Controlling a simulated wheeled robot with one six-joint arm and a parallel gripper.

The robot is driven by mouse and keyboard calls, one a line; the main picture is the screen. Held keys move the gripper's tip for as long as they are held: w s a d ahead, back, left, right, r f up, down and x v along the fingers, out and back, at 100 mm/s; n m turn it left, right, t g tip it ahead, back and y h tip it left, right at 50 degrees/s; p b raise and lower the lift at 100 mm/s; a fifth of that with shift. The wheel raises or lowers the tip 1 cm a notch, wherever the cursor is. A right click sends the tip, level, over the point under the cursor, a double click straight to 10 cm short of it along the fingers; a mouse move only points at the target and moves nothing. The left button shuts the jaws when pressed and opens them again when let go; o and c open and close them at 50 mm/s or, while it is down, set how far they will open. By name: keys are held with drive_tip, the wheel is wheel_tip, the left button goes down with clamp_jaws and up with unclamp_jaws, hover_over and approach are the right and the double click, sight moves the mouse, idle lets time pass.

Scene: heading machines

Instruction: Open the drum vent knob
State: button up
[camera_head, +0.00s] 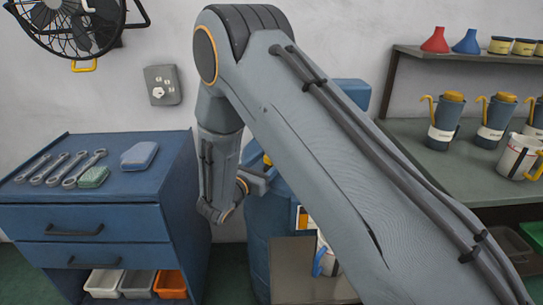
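A blue drum (259,225) stands in the middle, right of the blue cabinet, mostly hidden behind my arm. A small yellow part shows near the drum's top beside my wrist; I cannot tell if it is the vent knob. No vent knob can be made out for certain. My grey arm crosses the picture from the lower right, bends at the top and comes down to the wrist in front of the drum. The end of my arm points right, behind my own forearm. My gripper's fingers are hidden there, so their contact with anything does not show.
A blue cabinet (90,221) at left carries several wrenches, a sponge (93,177) and a blue block (139,156); small bins sit below. A shelf unit (435,185) at right holds oil cans and a white jug (518,157). A fan (66,24) hangs upper left.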

drive_tip(key=shift+x, duration=1.1)
drive_tip(key=shift+a, duration=0.1)
drive_tip(key=c, duration=1.1)
drive_tip(key=shift+o, duration=0.2)
